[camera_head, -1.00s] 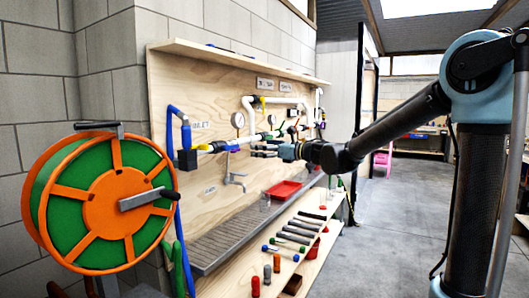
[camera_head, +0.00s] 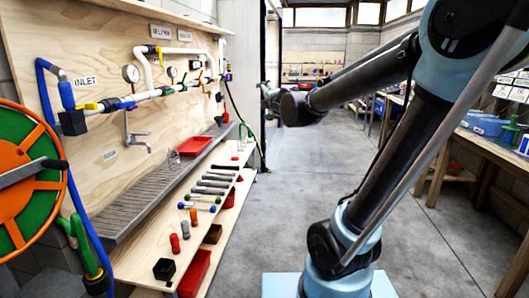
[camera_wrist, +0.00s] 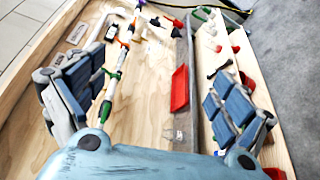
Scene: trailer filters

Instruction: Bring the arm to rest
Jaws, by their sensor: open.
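My gripper (camera_wrist: 155,100) is open in the wrist view, its two blue-padded fingers spread wide at left and right with nothing between the pads. Beyond it lie the plywood panel with its pipes and the shelf. In the head view my arm crosses the right half. Its far end, near the gripper (camera_head: 268,98), points away over the aisle, to the right of the panel (camera_head: 100,60) and apart from it.
A hose reel (camera_head: 30,190) stands at the left. A grey drain tray (camera_head: 140,200) and a shelf with several tools (camera_head: 215,183) run below the pipes (camera_head: 150,95). A red tray (camera_head: 194,146) sits on the ledge. A workbench (camera_head: 480,150) stands at right. The floor between is clear.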

